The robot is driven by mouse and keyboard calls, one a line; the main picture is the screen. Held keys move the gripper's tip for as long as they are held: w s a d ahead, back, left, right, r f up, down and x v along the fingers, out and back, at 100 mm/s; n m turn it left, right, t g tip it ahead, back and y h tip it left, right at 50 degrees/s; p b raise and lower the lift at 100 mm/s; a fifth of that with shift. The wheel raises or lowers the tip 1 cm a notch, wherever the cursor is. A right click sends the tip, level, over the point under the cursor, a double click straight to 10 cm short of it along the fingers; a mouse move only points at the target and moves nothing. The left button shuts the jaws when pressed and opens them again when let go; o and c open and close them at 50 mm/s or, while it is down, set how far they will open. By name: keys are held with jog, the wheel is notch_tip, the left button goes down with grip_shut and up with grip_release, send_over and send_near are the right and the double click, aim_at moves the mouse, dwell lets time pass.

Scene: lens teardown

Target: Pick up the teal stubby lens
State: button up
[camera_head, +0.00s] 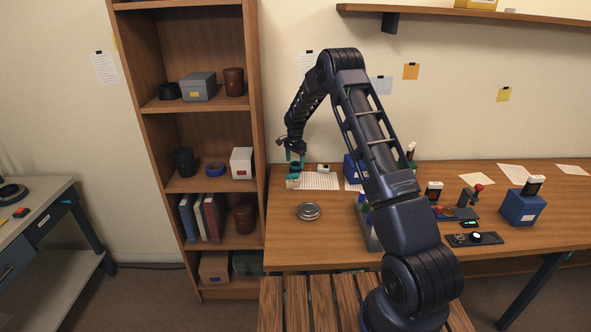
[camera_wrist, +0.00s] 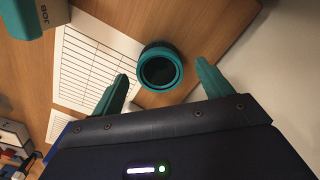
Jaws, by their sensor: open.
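The teal stubby lens (camera_wrist: 160,68) is a short dark cylinder with a teal ring and a black glass face, seen end-on in the wrist view. It stands near the edge of the wooden table, beside a printed grid sheet (camera_wrist: 90,65). In the head view the lens (camera_head: 295,167) is small and partly hidden under my gripper (camera_head: 295,156). In the wrist view my gripper (camera_wrist: 162,73) is open, its teal fingers apart, one to each side of the lens in the picture. Nothing is held. I cannot tell how much height separates the fingertips from the lens.
A round metal dish (camera_head: 308,211) lies nearer the front. A bookshelf (camera_head: 262,130) borders the table's left end. A blue box (camera_head: 349,168) stands to the right.

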aim_at(296, 164)
notch_tip(296, 164, down, 4)
jog(key=shift+d+r, duration=0.15)
jog(key=c, duration=1.1)
jog(key=shift+c, duration=0.2)
